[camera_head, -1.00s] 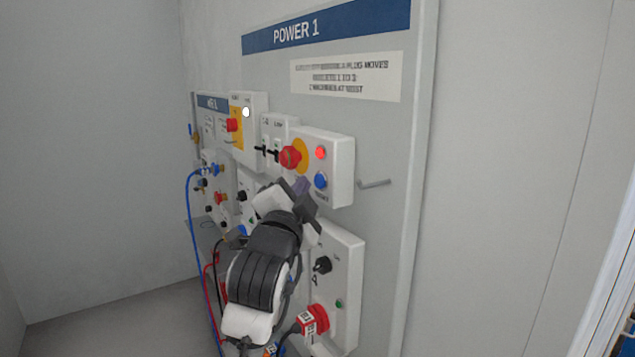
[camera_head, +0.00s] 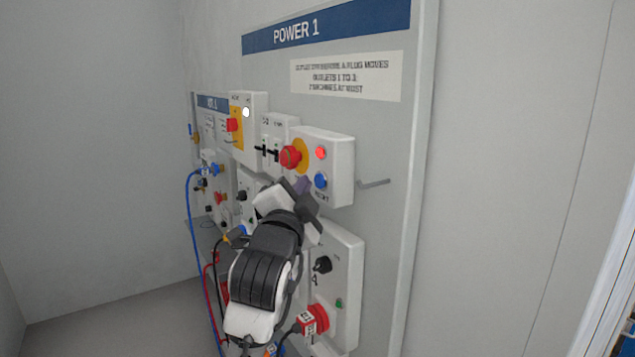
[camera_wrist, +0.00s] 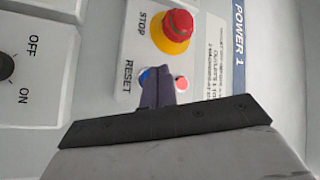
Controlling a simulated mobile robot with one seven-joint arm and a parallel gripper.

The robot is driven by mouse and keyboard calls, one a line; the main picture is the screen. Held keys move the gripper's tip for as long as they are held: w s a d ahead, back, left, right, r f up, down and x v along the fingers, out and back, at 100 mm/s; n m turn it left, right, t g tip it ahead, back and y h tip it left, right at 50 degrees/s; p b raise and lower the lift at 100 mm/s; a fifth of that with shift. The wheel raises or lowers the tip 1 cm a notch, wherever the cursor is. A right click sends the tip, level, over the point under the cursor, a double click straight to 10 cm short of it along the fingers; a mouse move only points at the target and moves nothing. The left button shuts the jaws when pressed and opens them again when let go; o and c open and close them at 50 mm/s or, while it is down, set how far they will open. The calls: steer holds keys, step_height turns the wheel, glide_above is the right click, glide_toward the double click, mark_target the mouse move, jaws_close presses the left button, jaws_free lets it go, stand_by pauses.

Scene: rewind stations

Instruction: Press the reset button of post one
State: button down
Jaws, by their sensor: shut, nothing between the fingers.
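The blue reset button (camera_head: 321,180) sits low on a white box on the POWER 1 panel, above its RESET label. In the wrist view the reset button (camera_wrist: 146,76) is mostly hidden behind my fingers, with only a blue sliver showing. My gripper (camera_head: 303,186) is shut and empty, just left of and slightly below the button in the head view. In the wrist view my gripper (camera_wrist: 157,82) overlaps the button. I cannot tell whether the fingertips touch it.
A red stop button (camera_head: 290,157) on a yellow disc and a lit red lamp (camera_head: 320,152) share the box. A hook (camera_head: 374,183) sticks out at right. Below is a box with a black rotary switch (camera_head: 322,264) and a red plug (camera_head: 316,318). Cables hang at left.

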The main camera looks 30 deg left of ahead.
steer(key=shift+w+d, duration=0.1)
steer(key=shift+w, duration=0.2)
steer(key=shift+w+d, duration=0.2)
steer(key=shift+w, duration=0.2)
stand_by(0.6)
steer(key=shift+s+a+b, duration=0.3)
steer(key=shift+s+b, duration=0.05)
steer(key=shift+s, duration=0.4)
steer(key=shift+s, duration=0.1)
steer(key=s, duration=0.1)
steer(key=s+a, duration=0.1)
steer(key=s, duration=0.1)
steer(key=s+a+b, duration=0.1)
steer(key=shift+s, duration=0.25)
stand_by(0.9)
